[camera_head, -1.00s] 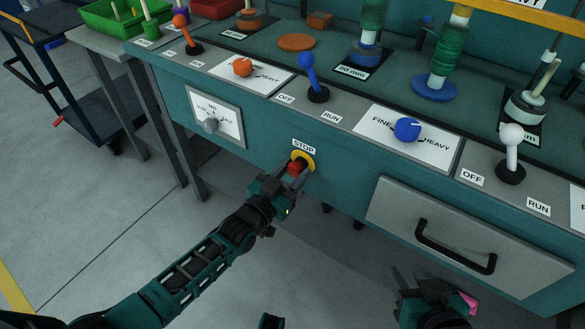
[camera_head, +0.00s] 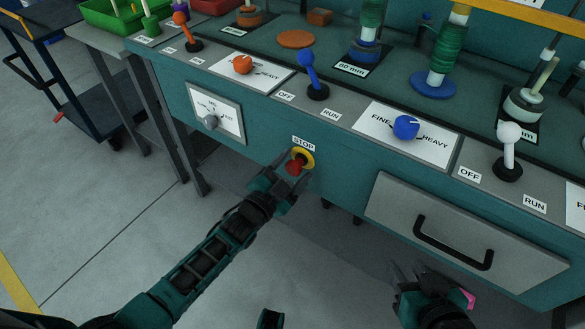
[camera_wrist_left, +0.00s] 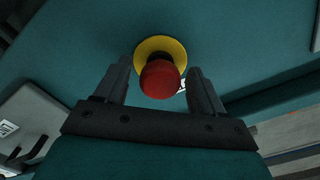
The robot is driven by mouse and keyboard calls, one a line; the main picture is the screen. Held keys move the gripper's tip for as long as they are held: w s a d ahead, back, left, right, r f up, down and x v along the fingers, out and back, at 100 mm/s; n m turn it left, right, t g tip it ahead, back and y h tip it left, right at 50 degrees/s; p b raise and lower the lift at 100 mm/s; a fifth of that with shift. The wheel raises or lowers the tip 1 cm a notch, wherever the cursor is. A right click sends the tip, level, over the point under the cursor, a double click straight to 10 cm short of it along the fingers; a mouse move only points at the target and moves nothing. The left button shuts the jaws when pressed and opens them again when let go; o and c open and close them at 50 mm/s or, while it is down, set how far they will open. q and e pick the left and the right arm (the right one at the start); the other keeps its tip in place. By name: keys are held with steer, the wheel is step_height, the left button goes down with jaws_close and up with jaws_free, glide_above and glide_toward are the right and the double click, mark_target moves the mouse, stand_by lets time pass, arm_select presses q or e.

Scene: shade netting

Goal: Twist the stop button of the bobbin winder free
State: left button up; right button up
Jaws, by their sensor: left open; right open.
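The red stop button (camera_head: 293,167) sits on a yellow ring (camera_head: 304,156) on the teal front panel, under a STOP label (camera_head: 303,144). In the left wrist view the red button (camera_wrist_left: 160,80) shows between the fingers, with the yellow ring (camera_wrist_left: 161,50) behind it. My left gripper (camera_head: 288,182) is open in front of the button, one finger on each side with gaps between fingers and button in the wrist view. My right gripper (camera_head: 418,277) is open and empty, low in front of the drawer.
A drawer (camera_head: 466,238) with a black handle (camera_head: 453,246) is right of the button. A dial plate (camera_head: 217,113) is to its left. Levers, knobs and spools stand on the bench top above. The floor (camera_head: 110,230) in front is clear.

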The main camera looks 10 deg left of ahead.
mark_target(291, 171)
arm_select(q)
steer(key=shift+s, duration=0.1)
arm_select(e)
steer(key=shift+r, duration=0.15)
arm_select(q)
steer(key=shift+s+a+r+p, duration=0.1)
steer(key=shift+s+a+p, duration=0.15)
steer(key=shift+s+p, duration=0.3)
steer(key=shift+p+v, duration=0.75)
steer(key=shift+v, duration=1.05)
arm_select(e)
step_height(291, 171, up, 2)
steer(key=shift+r, duration=0.1)
arm_select(q)
steer(key=o, duration=0.6)
steer(key=shift+c, duration=0.2)
steer(key=shift+s, duration=0.1)
steer(key=p+v, duration=0.2)
steer(key=v, duration=1)
steer(key=shift+s, duration=0.35)
arm_select(e)
steer(key=shift+s+d, duration=0.3)
steer(key=shift+d, duration=0.35)
